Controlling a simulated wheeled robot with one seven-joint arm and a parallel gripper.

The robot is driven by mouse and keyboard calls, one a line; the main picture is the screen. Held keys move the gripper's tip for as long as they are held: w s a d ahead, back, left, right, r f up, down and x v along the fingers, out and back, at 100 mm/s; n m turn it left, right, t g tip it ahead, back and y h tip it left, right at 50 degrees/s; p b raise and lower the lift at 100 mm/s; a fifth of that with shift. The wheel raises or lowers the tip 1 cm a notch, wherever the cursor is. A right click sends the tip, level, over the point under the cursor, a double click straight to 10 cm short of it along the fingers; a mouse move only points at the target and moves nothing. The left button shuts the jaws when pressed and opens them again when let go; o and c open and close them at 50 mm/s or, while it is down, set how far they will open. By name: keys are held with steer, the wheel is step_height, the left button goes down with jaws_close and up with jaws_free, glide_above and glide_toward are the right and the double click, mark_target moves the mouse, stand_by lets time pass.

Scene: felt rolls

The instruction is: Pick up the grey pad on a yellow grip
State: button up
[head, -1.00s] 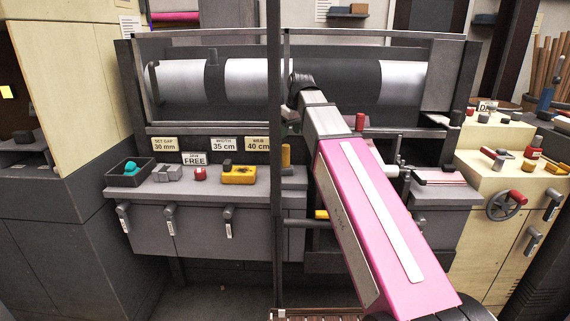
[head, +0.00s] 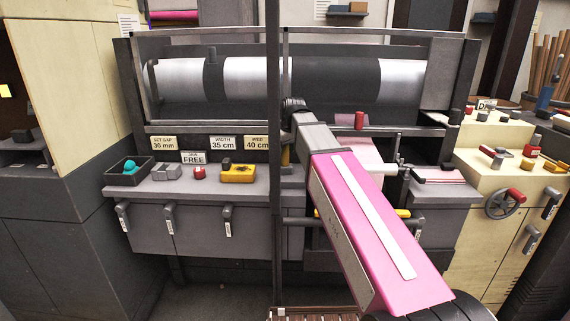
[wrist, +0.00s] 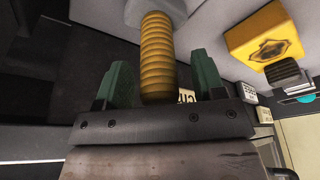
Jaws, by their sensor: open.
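In the wrist view the yellow ribbed grip (wrist: 158,60) stands between the two green fingers of my gripper (wrist: 160,78). A grey piece, the pad (wrist: 160,10), shows at the grip's far end, cut by the top edge of the picture. The fingers are apart, one on each side of the grip, with visible gaps. In the head view my arm reaches to the grey bench beside the dark vertical post. The post and my wrist hide most of the gripper and the grip there.
A yellow block (head: 238,174) with a dark knob sits on the bench left of the post; it also shows in the wrist view (wrist: 262,42). Further left are a red knob (head: 199,173) and a dark tray (head: 113,176). Large rollers (head: 330,85) lie behind.

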steer(key=c, duration=1)
step_height(320, 180, up, 10)
steer(key=shift+f, duration=0.25)
steer(key=shift+r, duration=0.3)
steer(key=shift+s, duration=0.15)
